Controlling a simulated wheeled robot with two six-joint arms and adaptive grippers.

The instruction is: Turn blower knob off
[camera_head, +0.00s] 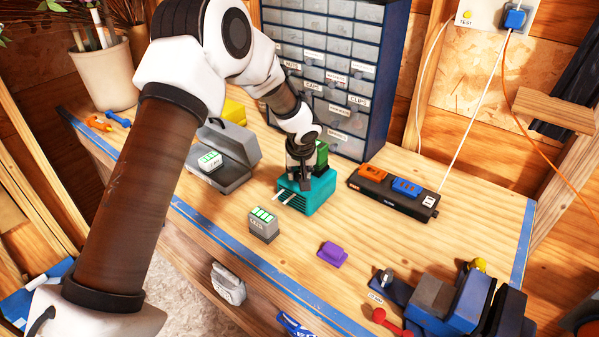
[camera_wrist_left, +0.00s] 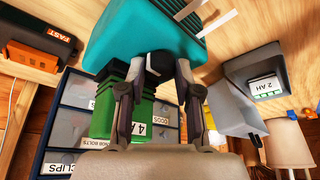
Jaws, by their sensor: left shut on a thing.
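The teal blower (camera_head: 312,203) is a small box with dark slots on its front. It stands on the workbench, with pale strips at the slots. My left gripper (camera_head: 304,178) reaches down to it from above. A green battery (camera_wrist_left: 130,118) marked "4 A…" sits close behind the knob in that view. My right gripper is not in view.
A charger strip (camera_head: 392,191) with orange and blue items lies right of the blower. A grey battery (camera_head: 263,224) and a purple block (camera_head: 332,253) lie in front. A grey case (camera_head: 222,158) is left, a drawer cabinet (camera_head: 335,75) behind, a vise (camera_head: 455,302) at front right.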

